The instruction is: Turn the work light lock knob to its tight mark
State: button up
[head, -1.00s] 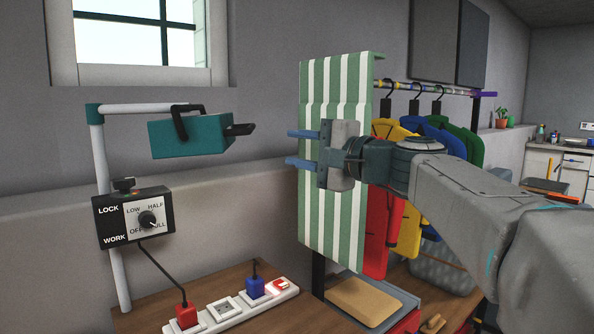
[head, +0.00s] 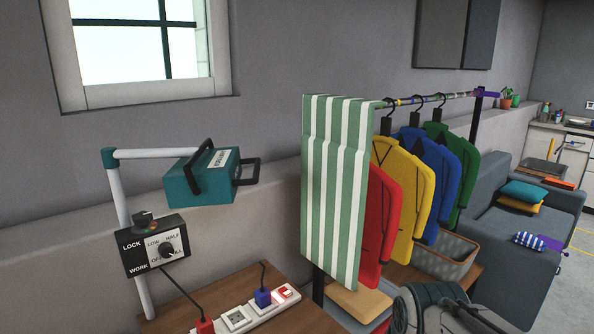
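The work light has a teal lamp head (head: 205,178) with black handles and a white label, hung from a white pole frame (head: 117,190) with a teal corner joint. A black control box (head: 140,263) on the pole carries the words LOCK and WORK. A small dark knob (head: 144,219) sits on top of the box near LOCK; its marks are too small to read. A round black dial (head: 167,249) on the white face has LOW, HALF, OFF and FULL around it.
A wooden bench with a white power strip (head: 262,309) and plugs stands below the light. A green-striped cloth (head: 333,190) and a rail of coloured garments (head: 408,190) stand to the right. A grey sofa (head: 510,235) is farther right. A window is above the light.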

aim_at(142, 220)
jog(key=u, duration=0.8)
